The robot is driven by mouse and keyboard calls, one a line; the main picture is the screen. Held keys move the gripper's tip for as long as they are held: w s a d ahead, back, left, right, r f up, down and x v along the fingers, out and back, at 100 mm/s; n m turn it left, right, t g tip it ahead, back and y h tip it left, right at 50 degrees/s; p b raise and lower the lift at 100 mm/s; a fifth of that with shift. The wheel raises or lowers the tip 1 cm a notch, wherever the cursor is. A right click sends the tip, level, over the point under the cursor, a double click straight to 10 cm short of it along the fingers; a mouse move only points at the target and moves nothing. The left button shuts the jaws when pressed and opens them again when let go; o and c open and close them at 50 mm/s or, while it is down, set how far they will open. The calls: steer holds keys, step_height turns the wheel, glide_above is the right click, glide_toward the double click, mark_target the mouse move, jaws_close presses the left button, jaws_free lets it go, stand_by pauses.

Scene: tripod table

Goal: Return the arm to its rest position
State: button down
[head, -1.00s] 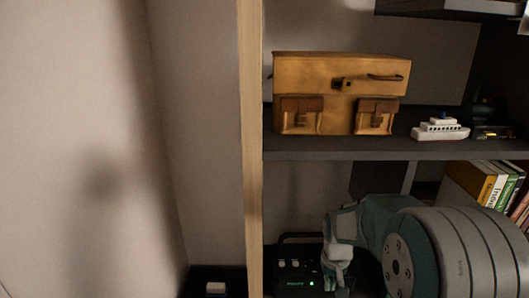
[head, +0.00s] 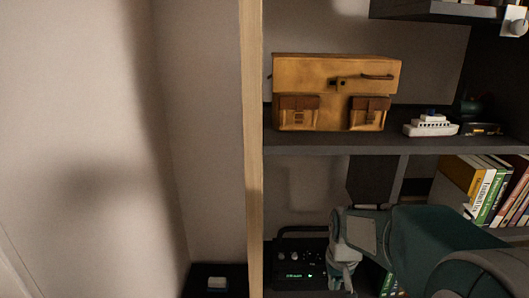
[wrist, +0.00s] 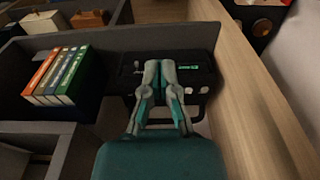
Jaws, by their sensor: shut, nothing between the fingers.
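My gripper (wrist: 159,66) is shut and empty in the wrist view, its grey and teal fingers together. In the head view my gripper (head: 342,280) points down at the lower right, in front of the lower shelf space. Behind the fingers is a black device (head: 297,270) with knobs and a small green display; it also shows in the wrist view (wrist: 197,72). I cannot tell whether the fingers touch it. My arm comes in from the right edge of the head view.
A shelf (head: 340,145) above my gripper holds a tan leather case (head: 335,88) and a toy ship (head: 431,126). Books (head: 485,190) stand to the right; several also show in the wrist view (wrist: 58,75). A wooden post (head: 252,150) stands to the left.

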steer(key=s+r+t, duration=0.2)
steer(key=s+r, duration=0.3)
steer(key=s, duration=0.4)
steer(key=s+a+r+t, duration=0.1)
steer(key=s+r+t, duration=0.1)
steer(key=s+r, duration=0.4)
steer(key=s, duration=0.3)
steer(key=shift+s+r+t, duration=0.2)
steer(key=shift+t, duration=0.1)
